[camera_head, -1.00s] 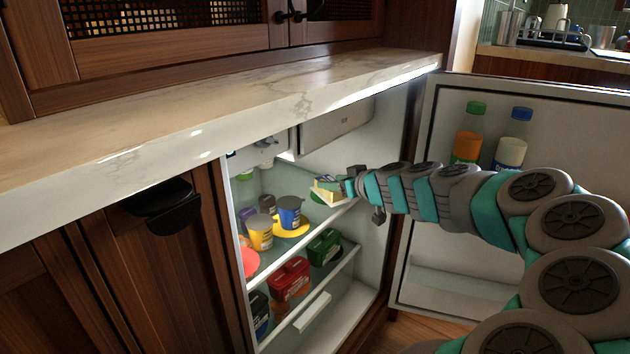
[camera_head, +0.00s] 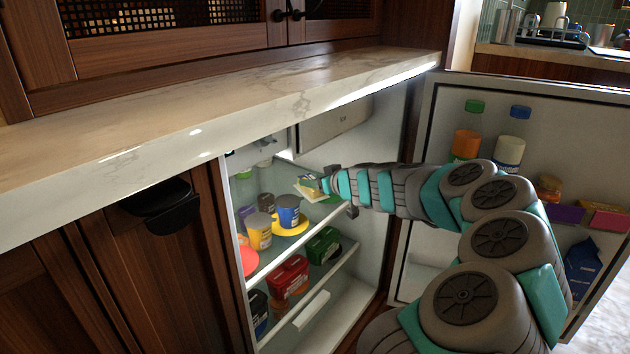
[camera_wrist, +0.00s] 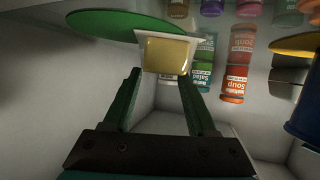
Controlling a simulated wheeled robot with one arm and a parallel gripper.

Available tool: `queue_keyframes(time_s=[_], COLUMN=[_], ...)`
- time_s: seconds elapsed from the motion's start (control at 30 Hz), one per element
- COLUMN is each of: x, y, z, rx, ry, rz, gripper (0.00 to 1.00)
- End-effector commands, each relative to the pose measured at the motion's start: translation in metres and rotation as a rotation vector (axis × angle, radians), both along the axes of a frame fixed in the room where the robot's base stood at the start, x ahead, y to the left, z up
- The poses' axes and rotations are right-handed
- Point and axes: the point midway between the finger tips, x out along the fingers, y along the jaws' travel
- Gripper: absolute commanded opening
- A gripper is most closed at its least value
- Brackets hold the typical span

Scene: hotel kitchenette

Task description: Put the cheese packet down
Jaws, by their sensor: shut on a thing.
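The cheese packet (camera_head: 308,190) is a small pale tub with a yellowish body, above the upper glass shelf (camera_head: 270,258) of the open fridge. In the wrist view, the packet (camera_wrist: 166,54) shows a white rim and a yellow body at the fingertips. My gripper (camera_head: 325,186) is shut on it; its dark green fingers (camera_wrist: 162,82) also show in the wrist view. A green disc (camera_wrist: 125,23) lies beside the packet in the wrist view. I cannot tell whether the packet touches the shelf.
The fridge door (camera_head: 418,200) stands open at right, with bottles. The marble counter (camera_head: 220,105) overhangs the fridge.

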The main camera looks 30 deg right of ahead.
Motion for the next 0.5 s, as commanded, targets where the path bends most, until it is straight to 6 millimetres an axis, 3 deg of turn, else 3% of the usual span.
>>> queue_keyframes(time_s=[0.33,0.37,0.5], x=[-0.0002,-0.0002,-0.0002], y=[-0.0004,-0.0004,-0.0004], z=[-0.0023,-0.0015,-0.0009], rx=[-0.001,-0.001,-0.001], ry=[-0.002,-0.002,-0.002], rz=[-0.001,-0.001,-0.001], gripper=[0.00,0.60,0.76])
